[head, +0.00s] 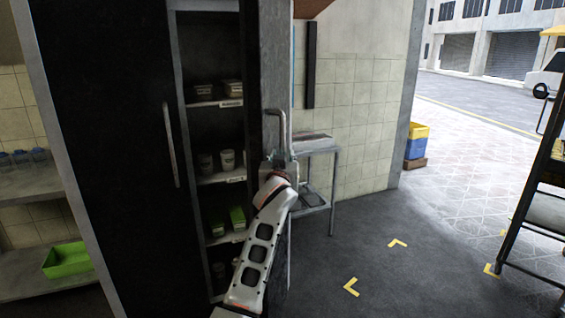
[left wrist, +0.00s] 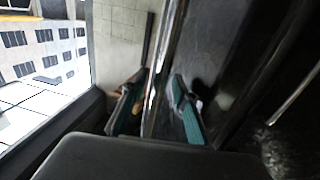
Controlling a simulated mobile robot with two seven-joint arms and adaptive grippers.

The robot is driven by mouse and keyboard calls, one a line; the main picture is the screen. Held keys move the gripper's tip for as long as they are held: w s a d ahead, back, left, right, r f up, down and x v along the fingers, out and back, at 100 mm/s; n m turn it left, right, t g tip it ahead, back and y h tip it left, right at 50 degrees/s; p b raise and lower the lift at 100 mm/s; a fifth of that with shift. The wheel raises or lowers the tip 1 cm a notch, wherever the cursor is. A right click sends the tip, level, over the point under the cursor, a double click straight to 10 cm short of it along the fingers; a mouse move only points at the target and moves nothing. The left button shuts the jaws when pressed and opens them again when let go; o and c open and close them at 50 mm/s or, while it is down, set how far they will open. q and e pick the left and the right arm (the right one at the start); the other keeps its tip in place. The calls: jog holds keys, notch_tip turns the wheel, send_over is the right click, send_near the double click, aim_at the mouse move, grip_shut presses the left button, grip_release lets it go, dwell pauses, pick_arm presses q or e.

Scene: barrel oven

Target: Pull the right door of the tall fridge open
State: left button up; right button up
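The tall dark fridge stands left of centre in the head view. Its left door (head: 105,130) is closed, with a long vertical handle (head: 170,145). Its right door (head: 262,60) stands open, seen nearly edge-on, and the shelves show beside it. The right door's metal handle (head: 284,122) sticks out to the right. My left gripper (head: 281,162) is at the handle's lower end. In the left wrist view its teal-padded fingers (left wrist: 156,112) are apart, with the door's edge (left wrist: 165,65) running between them. Contact with the door or handle cannot be told. My right gripper is not in view.
Fridge shelves (head: 221,178) hold cups and small boxes. A metal table (head: 318,146) stands close behind the open door, by the tiled wall. A dark rack (head: 548,190) is at far right. Floor between, with yellow corner marks (head: 351,287), is clear.

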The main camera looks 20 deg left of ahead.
aim_at(282, 130)
pick_arm(q)
notch_tip(282, 130, up, 8)
jog(key=shift+r, duration=0.15)
dwell(0.3)
